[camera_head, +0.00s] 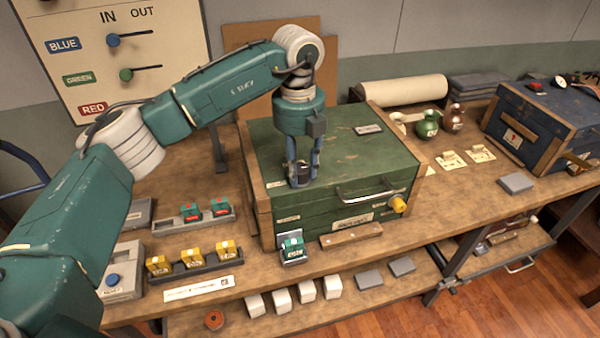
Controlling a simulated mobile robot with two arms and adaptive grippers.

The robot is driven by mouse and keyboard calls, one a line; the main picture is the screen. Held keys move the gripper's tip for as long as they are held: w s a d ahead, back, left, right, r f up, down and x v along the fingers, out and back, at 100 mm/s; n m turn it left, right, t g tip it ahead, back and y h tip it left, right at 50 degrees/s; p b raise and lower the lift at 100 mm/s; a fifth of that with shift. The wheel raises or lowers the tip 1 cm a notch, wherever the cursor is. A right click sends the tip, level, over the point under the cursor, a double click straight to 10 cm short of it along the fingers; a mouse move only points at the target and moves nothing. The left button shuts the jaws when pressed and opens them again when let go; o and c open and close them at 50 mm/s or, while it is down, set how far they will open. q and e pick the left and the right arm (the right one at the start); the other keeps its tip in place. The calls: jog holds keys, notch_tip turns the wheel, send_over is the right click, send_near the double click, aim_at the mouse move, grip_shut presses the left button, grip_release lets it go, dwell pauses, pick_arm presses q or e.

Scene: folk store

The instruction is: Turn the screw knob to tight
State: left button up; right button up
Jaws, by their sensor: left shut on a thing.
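A large green wooden chest (345,165) with wooden corner strips stands on the workbench. My left gripper (302,178) points straight down onto the left part of its lid. Its fingers are closed around a small dark knob (303,169), mostly hidden between them; its turn position and any marks cannot be read. A yellow knob (398,204) sticks out of the chest's front at the right, apart from my gripper. My right gripper is not in view.
A metal handle (367,193) juts from the chest's front. A teal block (292,248) stands before the chest. Racks with red-and-green (207,211) and yellow blocks (194,258) are at left. A blue chest (540,125) and small jugs (428,124) are at right.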

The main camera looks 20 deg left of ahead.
pick_arm(q)
jog(key=m+b, duration=0.1)
jog(key=m, duration=0.2)
jog(key=shift+w+m, duration=0.1)
jog(key=shift+m, duration=0.3)
jog(key=m+b, duration=0.1)
jog(key=m, duration=0.3)
jog(key=shift+m, duration=0.3)
jog(key=m+b, duration=0.1)
jog(key=m, duration=0.7)
jog(key=shift+r, duration=0.1)
jog(key=m, duration=0.4)
jog(key=shift+m, duration=0.3)
jog(key=m, duration=0.4)
jog(key=shift+m, duration=0.3)
jog(key=m, duration=0.9)
jog(key=shift+m, duration=0.3)
